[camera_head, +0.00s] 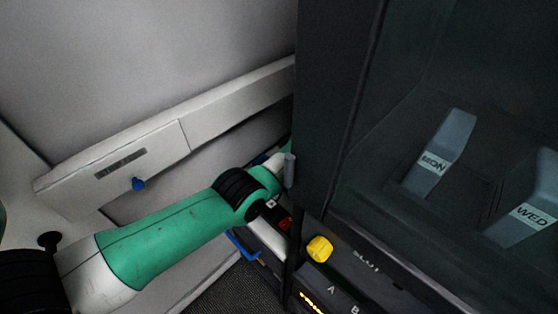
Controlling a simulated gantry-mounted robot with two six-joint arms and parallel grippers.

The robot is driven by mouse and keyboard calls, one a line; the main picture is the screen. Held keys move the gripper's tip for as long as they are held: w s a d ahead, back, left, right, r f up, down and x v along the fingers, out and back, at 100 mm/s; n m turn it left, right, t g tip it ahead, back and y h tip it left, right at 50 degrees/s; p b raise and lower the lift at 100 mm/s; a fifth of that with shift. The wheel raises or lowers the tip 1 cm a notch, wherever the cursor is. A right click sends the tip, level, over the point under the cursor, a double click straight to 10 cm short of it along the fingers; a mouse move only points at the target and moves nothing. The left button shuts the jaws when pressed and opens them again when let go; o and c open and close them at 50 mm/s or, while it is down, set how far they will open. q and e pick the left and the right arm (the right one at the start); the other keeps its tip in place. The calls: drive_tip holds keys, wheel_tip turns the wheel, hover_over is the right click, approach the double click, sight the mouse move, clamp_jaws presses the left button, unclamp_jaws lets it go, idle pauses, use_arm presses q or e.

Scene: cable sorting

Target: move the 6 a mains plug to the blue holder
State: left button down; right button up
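My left arm, green and white with black joints, comes in from the lower left and reaches the edge of a dark cabinet. Its far end passes behind that edge, so I cannot make out the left gripper. My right arm and gripper are not in view. I cannot pick out the 6 A mains plug. A blue bent edge (243,246) shows low beneath my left arm, partly hidden. I cannot tell whether it is the blue holder.
The dark cabinet (335,110) fills the right side. Behind its dark front are grey blocks labelled MON (447,145) and WED (520,218). A yellow knob (319,249) is near the bottom. A pale ledge (120,160) with a blue knob (138,184) runs along the left wall.

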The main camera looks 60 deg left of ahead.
use_arm(q)
drive_tip(key=shift+p, duration=0.4)
idle(0.6)
drive_tip(key=shift+f+b, duration=0.75)
drive_tip(key=shift+f, duration=0.7)
idle(1.5)
unclamp_jaws()
idle(0.7)
drive_tip(key=shift+r, duration=0.15)
wheel_tip(320, 180, up, 7)
drive_tip(key=p, duration=0.7)
idle(0.7)
